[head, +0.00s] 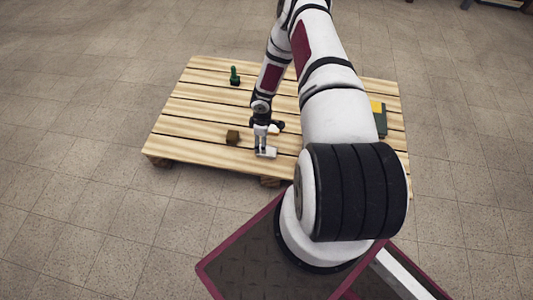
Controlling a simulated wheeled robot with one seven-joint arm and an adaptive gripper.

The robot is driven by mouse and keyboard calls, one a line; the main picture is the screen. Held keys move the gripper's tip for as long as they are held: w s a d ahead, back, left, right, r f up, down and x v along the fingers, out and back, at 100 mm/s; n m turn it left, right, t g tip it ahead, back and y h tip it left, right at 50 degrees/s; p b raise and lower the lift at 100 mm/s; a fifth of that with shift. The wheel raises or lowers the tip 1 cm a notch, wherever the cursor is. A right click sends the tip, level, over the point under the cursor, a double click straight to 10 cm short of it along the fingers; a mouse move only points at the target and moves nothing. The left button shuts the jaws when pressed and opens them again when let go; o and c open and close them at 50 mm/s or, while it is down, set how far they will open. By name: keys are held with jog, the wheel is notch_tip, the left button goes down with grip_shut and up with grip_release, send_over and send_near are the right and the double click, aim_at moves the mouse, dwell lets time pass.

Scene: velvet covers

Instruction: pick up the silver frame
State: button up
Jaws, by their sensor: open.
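My gripper (264,143) points down over the front middle of a slatted wooden pallet (190,108) and its jaws are apart. A small pale silvery piece (270,152) shows at the fingertips, low over the slats. It may be the silver frame or part of a finger; I cannot tell which at this size. I cannot tell whether the fingers touch anything. No other silver frame can be made out, and my arm hides part of the pallet's right half.
A small brown block (232,137) sits just left of my gripper. A green piece with a narrow top (234,76) stands at the back left. A dark green and yellow item (380,118) lies at the right, partly behind my arm. The pallet's left part is mostly clear.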

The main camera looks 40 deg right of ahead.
aim_at(271, 151)
jog(key=shift+f+b, duration=1.45)
jog(key=shift+f, duration=1.8)
jog(key=shift+c, duration=0.2)
jog(key=c, duration=1.2)
